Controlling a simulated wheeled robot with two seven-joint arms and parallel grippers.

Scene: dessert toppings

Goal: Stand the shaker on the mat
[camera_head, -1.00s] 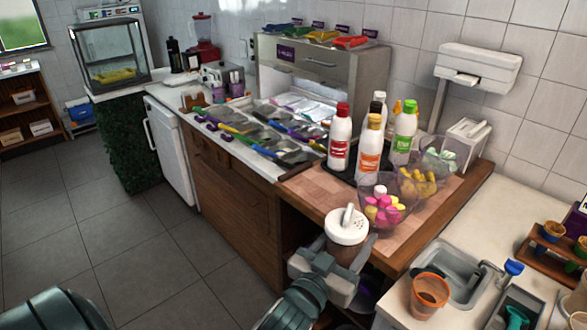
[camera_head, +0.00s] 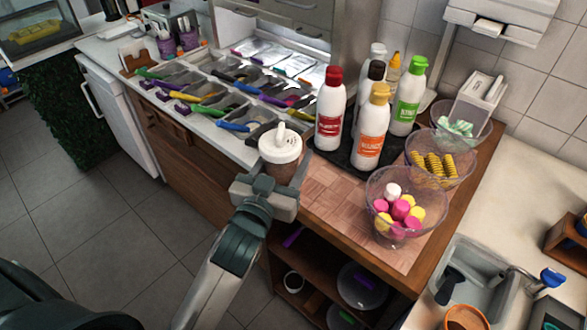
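The shaker (camera_head: 280,149) has a white lid with a spout on top and a brownish, see-through body, partly hidden by the gripper. My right gripper (camera_head: 272,192) is shut around its body and holds it about upright, by the counter's front edge. The pinkish-brown checkered mat (camera_head: 345,200) lies on the wooden counter, just right of the shaker. I cannot tell the shaker's height above the counter. My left gripper is out of view; only part of my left arm shows at the lower left.
A bowl of pink, yellow and white sweets (camera_head: 392,208) stands at the mat's right. Several sauce bottles (camera_head: 370,138) stand on a black tray behind the mat. Topping bins (camera_head: 222,98) lie to the left. The mat's front left part is clear.

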